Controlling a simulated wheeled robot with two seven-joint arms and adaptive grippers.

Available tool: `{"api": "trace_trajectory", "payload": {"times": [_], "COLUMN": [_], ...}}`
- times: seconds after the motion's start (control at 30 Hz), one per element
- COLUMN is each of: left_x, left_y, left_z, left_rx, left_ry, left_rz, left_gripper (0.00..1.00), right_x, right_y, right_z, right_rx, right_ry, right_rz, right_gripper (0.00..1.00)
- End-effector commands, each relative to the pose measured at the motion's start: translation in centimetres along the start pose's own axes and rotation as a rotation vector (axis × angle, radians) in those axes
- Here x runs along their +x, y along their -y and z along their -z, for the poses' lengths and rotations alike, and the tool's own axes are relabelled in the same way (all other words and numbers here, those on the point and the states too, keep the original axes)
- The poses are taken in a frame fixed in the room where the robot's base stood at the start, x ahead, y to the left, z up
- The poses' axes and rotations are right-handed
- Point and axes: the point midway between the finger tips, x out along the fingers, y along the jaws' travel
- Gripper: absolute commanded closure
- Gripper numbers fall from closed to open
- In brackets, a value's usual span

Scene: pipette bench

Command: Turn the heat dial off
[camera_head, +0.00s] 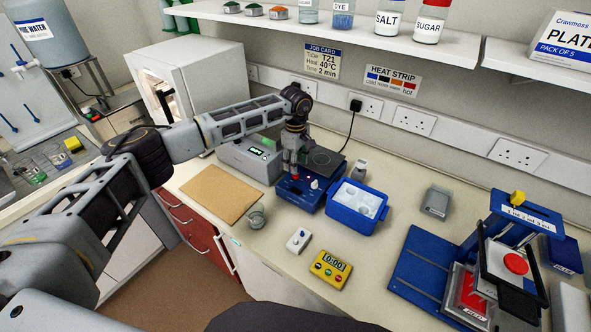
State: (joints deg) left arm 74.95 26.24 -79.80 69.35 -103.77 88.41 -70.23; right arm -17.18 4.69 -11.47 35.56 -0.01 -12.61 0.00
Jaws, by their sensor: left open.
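A blue heating unit (306,197) with a dark round plate (324,160) on top stands in the middle of the bench. Its front shows a small red knob-like part (294,178) and a white knob (314,184). Which of them is the heat dial, and where it points, is too small to tell. My left gripper (291,174) points down over the left of the unit's front, open, close above or around the red part. Whether it touches is hidden. My right gripper is not in view.
A blue box with white contents (336,209) stands close right of the unit. A grey device (248,160) stands left, behind a wooden board (222,193). A glass beaker (257,217), a white switch box (298,240) and a yellow timer (330,269) lie in front.

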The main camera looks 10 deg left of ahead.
Motion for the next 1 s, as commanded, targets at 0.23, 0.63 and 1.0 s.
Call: {"api": "trace_trajectory", "payload": {"times": [0.23, 0.63, 1.0], "left_x": [2.9, 4.6, 4.6], "left_y": [0.0, 0.0, 0.0], "left_z": [0.0, 0.0, 0.0], "left_rx": [-0.002, 0.000, -0.001], "left_ry": [0.000, -0.001, -0.001], "left_rz": [0.002, 0.000, 0.000], "left_gripper": [0.56, 0.56, 0.82], "right_x": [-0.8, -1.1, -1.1], "right_y": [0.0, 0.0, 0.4], "right_z": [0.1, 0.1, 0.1], "right_rx": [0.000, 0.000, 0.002], "right_ry": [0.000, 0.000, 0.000], "right_rz": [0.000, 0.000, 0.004], "right_gripper": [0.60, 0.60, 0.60]}}
